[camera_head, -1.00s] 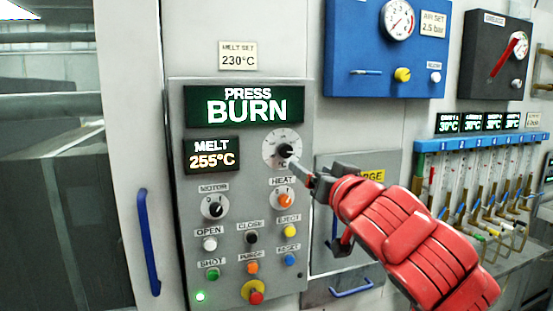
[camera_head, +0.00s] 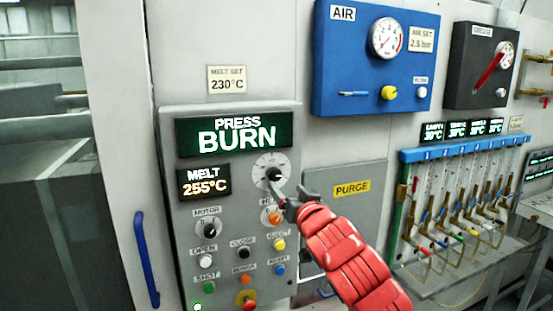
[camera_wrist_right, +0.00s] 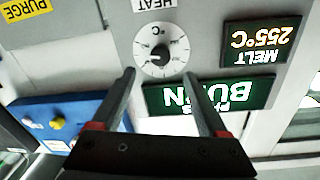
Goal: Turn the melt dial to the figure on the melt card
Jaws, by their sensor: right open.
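The melt dial (camera_head: 273,173) is a black knob on a round white scale on the grey control panel. It also shows in the right wrist view (camera_wrist_right: 160,54), ahead of and between my fingers. The melt card (camera_head: 227,79) above the panel reads MELT SET 230°C. The melt display (camera_head: 204,183) reads 255°C in orange, and the press display (camera_head: 234,134) reads PRESS BURN. My right gripper (camera_head: 280,193) is open just in front of the dial's lower right, its fingers apart in the right wrist view (camera_wrist_right: 162,75), with nothing between them. Whether a finger touches the knob is unclear. My left gripper is out of view.
A PURGE door (camera_head: 345,200) is to the right. A blue air panel (camera_head: 330,70) hangs above right. A blue handle (camera_head: 146,258) is left of the panel.

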